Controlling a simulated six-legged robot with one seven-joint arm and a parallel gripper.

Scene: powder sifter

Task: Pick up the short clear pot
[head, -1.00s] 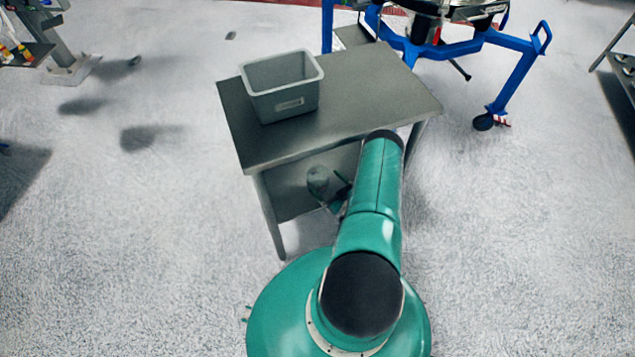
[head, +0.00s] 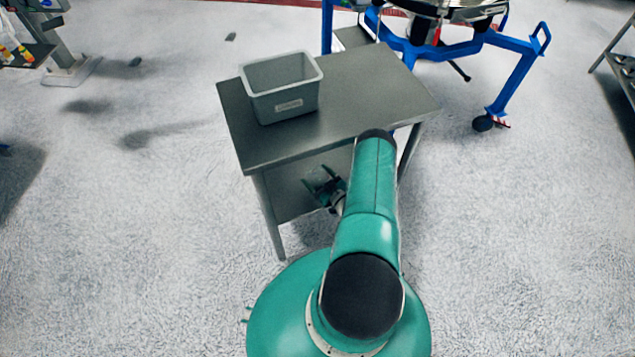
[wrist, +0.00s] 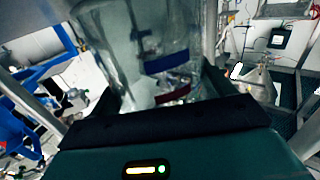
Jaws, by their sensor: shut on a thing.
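The short clear pot (wrist: 145,55) fills the upper middle of the wrist view, see-through, with a blue and a red band showing on or through it. In the head view the pot (head: 318,176) is small and faint under the table top, in front of the lower shelf. My gripper (head: 324,185) is at the pot, its fingers on either side of it, shut on it. Whether the pot's base touches the shelf cannot be told.
The steel table (head: 375,90) has its top directly above the pot and my gripper, and its front leg (head: 268,215) stands to the left. A grey bin (head: 285,105) sits on top. A blue wheeled frame (head: 515,85) stands behind at right.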

